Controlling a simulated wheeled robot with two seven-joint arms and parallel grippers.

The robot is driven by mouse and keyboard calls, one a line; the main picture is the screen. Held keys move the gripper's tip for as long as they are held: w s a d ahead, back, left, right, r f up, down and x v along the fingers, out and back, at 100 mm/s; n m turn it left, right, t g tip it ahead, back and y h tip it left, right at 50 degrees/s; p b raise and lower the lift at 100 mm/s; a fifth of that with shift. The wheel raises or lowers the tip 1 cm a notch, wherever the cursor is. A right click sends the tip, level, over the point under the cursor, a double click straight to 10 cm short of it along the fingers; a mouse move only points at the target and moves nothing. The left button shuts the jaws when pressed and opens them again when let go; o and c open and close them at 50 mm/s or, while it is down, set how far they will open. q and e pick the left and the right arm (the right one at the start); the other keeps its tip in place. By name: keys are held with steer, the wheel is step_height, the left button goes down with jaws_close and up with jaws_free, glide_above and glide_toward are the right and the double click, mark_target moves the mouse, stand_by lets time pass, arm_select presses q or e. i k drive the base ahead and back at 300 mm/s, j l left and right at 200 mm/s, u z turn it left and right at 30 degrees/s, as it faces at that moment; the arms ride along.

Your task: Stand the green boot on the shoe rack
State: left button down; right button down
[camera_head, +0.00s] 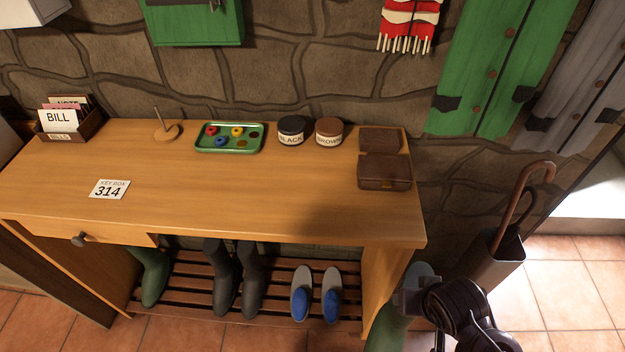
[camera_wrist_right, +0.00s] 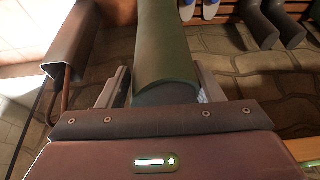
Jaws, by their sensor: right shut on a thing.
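My right gripper (camera_head: 412,298) is shut on a green boot (camera_head: 386,332), in front of the table's right end. In the right wrist view the gripper (camera_wrist_right: 163,88) has a finger on each side of the boot's shaft (camera_wrist_right: 165,45); the boot's foot is out of sight. The brown slatted shoe rack (camera_head: 185,291) is low under the table. Another green boot (camera_head: 151,276) stands at its left. My left gripper is not in view.
Dark boots (camera_head: 223,280) and blue-grey shoes (camera_head: 301,293) occupy the rack's middle and right. Bare slats show between the left green boot and the dark boots. The table (camera_head: 240,200) overhangs the rack, with a side panel (camera_head: 385,275) at right. An umbrella stand (camera_head: 490,262) is at right.

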mark_target(186, 283)
steer(key=j+u, duration=0.2)
steer(key=j, duration=0.95)
steer(key=j+u, duration=0.2)
steer(key=j, duration=1)
steer(key=j+u, duration=0.2)
steer(key=j, duration=0.95)
steer(key=i, duration=0.05)
